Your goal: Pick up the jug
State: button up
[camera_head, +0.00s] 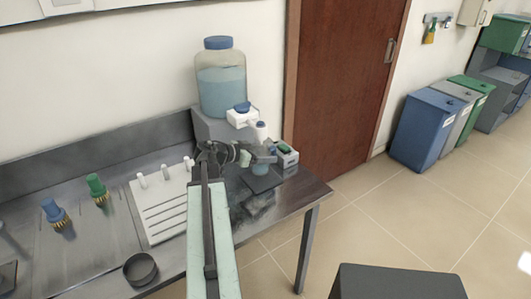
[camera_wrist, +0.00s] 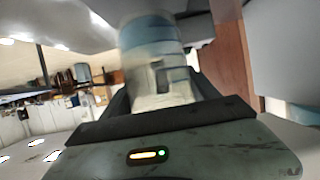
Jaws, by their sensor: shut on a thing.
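My gripper (camera_head: 248,157) is over the right part of the bench, in front of the grey stand. In the wrist view, my gripper (camera_wrist: 165,100) has its dark fingers on either side of a pale, blurred vessel with a blue band, which looks like the jug (camera_wrist: 155,62). The fingers are shut on it. In the head view the jug is mostly hidden behind my gripper and arm; only small pale and bluish parts show. I cannot tell whether its base touches the bench.
A large bottle of blue liquid (camera_head: 221,92) stands on a grey stand (camera_head: 208,127) behind my gripper. A white rack (camera_head: 160,208), green brush (camera_head: 96,187), blue brush (camera_head: 54,212) and dark round dish (camera_head: 140,268) lie left. A small box (camera_head: 286,155) is at right.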

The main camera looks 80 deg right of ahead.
jog(key=w+a, duration=1.2)
jog(key=shift+w, duration=0.35)
jog(key=shift+s+f, duration=0.1)
